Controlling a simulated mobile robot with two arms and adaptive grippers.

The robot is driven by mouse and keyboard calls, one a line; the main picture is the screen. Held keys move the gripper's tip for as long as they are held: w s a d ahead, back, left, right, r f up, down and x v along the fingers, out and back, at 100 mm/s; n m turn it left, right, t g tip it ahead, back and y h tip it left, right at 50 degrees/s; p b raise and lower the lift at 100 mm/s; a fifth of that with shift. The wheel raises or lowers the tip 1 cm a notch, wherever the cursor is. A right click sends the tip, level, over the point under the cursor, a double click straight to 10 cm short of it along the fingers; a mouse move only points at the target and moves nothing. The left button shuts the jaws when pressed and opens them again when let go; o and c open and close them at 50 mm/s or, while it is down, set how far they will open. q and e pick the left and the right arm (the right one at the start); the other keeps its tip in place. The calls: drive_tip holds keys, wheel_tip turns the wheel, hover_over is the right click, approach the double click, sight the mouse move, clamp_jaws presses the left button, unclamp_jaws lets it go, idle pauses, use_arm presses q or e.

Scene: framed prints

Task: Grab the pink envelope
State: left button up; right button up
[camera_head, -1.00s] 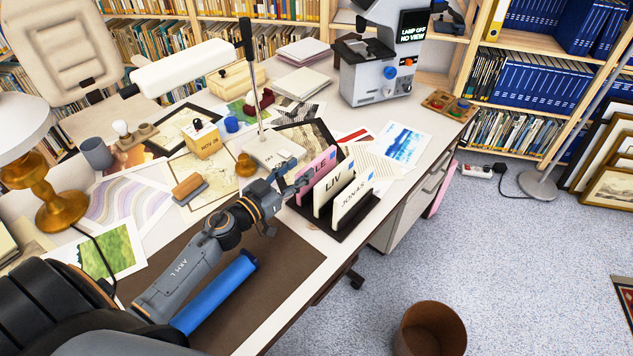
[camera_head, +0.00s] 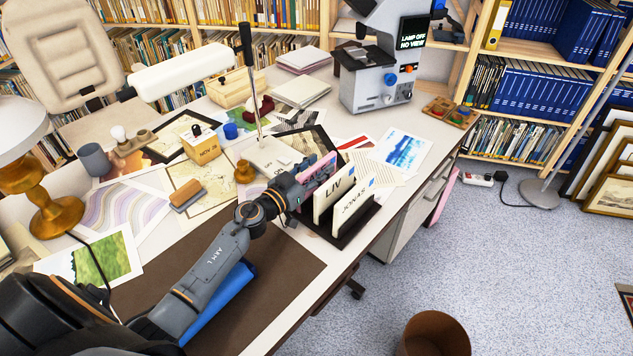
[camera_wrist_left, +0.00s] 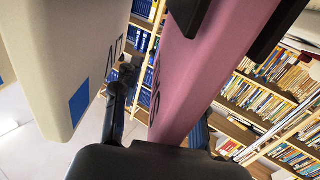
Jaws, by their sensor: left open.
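The pink envelope (camera_head: 323,166) stands upright in the dark holder (camera_head: 352,226) at the desk's right edge, partly hidden by my left gripper. In the left wrist view the pink envelope (camera_wrist_left: 205,70) rises close up, with dark lettering on one face. My left gripper (camera_head: 310,178) is at the envelope's near upper part, open. In the wrist view its fingers (camera_wrist_left: 160,112) stand on either side of the pink envelope, with a gap on the lettered side. Contact on the other side cannot be told. My right gripper is not in view.
Cream envelopes marked LIV (camera_head: 334,192) and JONAS (camera_head: 352,207) stand right beside the pink one. A microscope (camera_head: 380,75) stands farther back. The brown mat (camera_head: 285,265) has free room.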

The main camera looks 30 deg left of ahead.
use_arm(q)
clamp_jaws()
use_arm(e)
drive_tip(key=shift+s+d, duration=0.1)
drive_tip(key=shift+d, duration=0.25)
use_arm(q)
drive_tip(key=shift+r, duration=0.1)
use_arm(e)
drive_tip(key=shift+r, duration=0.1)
